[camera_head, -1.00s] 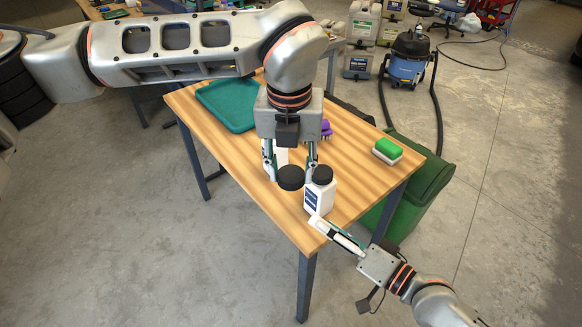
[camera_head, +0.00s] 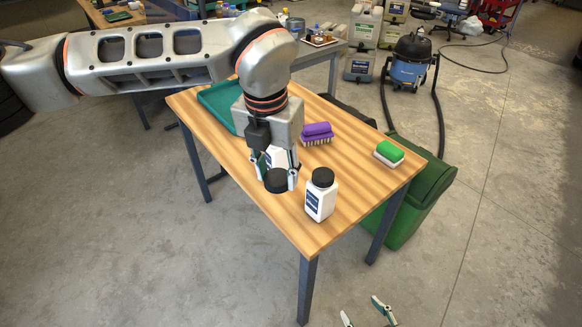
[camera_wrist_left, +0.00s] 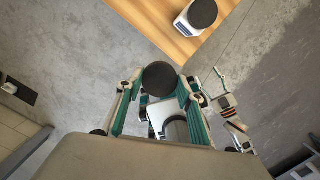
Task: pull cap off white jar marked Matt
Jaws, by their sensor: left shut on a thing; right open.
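My left gripper (camera_head: 277,178) is shut on a round black cap (camera_head: 277,182) above the table. The cap also shows between the fingers in the left wrist view (camera_wrist_left: 160,77). The label writing is too small to read. My right gripper (camera_head: 367,312) is open and empty, low at the bottom edge, off the table.
The wooden table (camera_head: 262,205) has bare room around the capped jar. A teal tray (camera_head: 216,106) lies at the back left, partly behind my left arm. A purple brush (camera_head: 317,133) and a green-and-white brush (camera_head: 389,152) lie to the right. A green bin (camera_head: 425,190) stands beside the table.

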